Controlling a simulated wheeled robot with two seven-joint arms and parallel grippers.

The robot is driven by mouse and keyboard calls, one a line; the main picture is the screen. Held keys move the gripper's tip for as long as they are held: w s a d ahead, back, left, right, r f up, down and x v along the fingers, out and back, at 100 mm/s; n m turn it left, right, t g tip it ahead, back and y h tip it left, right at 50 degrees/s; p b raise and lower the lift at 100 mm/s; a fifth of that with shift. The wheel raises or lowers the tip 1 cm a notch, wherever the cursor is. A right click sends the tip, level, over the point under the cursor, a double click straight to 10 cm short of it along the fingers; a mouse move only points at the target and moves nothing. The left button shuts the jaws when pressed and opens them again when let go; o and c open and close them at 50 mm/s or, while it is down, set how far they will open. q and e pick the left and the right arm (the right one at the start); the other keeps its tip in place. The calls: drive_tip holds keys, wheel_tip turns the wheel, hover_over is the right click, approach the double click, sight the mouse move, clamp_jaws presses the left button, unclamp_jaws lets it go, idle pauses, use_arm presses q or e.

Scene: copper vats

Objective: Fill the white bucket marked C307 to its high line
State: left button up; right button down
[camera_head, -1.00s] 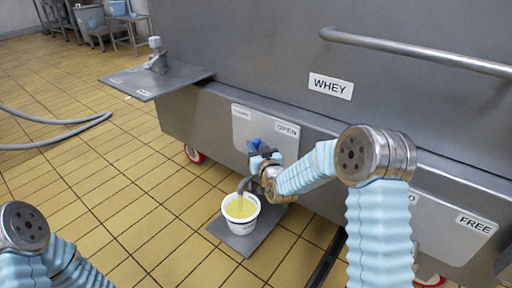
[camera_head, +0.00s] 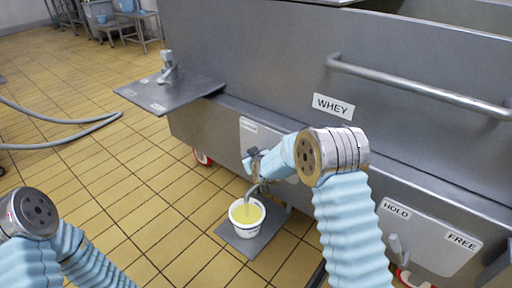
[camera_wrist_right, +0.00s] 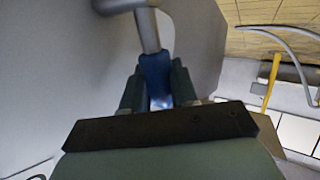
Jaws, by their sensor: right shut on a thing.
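The white bucket (camera_head: 237,222) stands upright on a grey plate low beside the vat. Yellow liquid stands inside it near the rim; its marking and high line are too small to read. A grey spout (camera_head: 251,190) hangs over the bucket; I cannot clearly tell whether liquid is running from it. My right gripper (camera_head: 254,160) is at the valve above the spout. In the right wrist view its jaws (camera_wrist_right: 158,88) are shut on the blue valve handle (camera_wrist_right: 156,72). My left gripper is out of view; only part of my left arm shows.
The large grey vat (camera_head: 270,70) labelled WHEY has a long rail (camera_head: 420,92). A HOLD/FREE plate (camera_head: 430,225) with a lever is at right. A grey shelf (camera_head: 165,92) juts out at left. A hose (camera_head: 60,135) lies on the open tiled floor.

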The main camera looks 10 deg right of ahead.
drive_tip(key=shift+w+a+g+p, duration=0.25)
drive_tip(key=shift+g+p, duration=0.15)
drive_tip(key=shift+p, duration=0.45)
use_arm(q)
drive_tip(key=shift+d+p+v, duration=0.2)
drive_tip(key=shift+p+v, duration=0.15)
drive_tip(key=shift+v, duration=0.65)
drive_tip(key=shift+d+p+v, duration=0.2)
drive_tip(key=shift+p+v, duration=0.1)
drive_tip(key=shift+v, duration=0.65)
use_arm(e)
drive_tip(key=shift+w+a+f+n+g+h, duration=0.1)
drive_tip(key=shift+f+n+g+h, duration=0.2)
drive_tip(key=shift+n, duration=0.1)
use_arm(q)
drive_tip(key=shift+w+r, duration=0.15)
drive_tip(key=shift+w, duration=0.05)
use_arm(e)
drive_tip(key=c, duration=1)
unclamp_jaws()
drive_tip(key=shift+f, duration=0.1)
